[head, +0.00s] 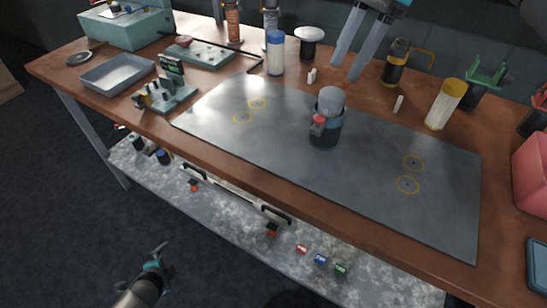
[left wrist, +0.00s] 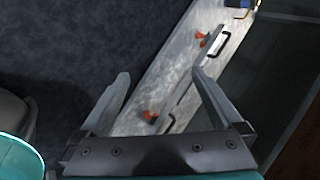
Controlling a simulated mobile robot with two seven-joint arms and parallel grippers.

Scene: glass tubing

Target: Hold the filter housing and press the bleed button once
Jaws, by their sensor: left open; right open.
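The filter housing (head: 325,132) stands upright on the grey mat (head: 245,135). It is a dark cylinder with a pale grey top. A red bleed button (head: 319,120) sticks out on its front left side. My right gripper (head: 344,73) is open and empty, above the table behind the housing and apart from it. My left gripper (head: 165,257) is low in front of the table, over the floor and far from the housing. It is open and empty in the left wrist view (left wrist: 164,92), where the lower shelf shows beyond its fingers.
A grey tray (head: 118,73) and a small green-based fixture (head: 165,95) are at left. A pink container (head: 532,170) is at right. The mat around the housing is clear.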

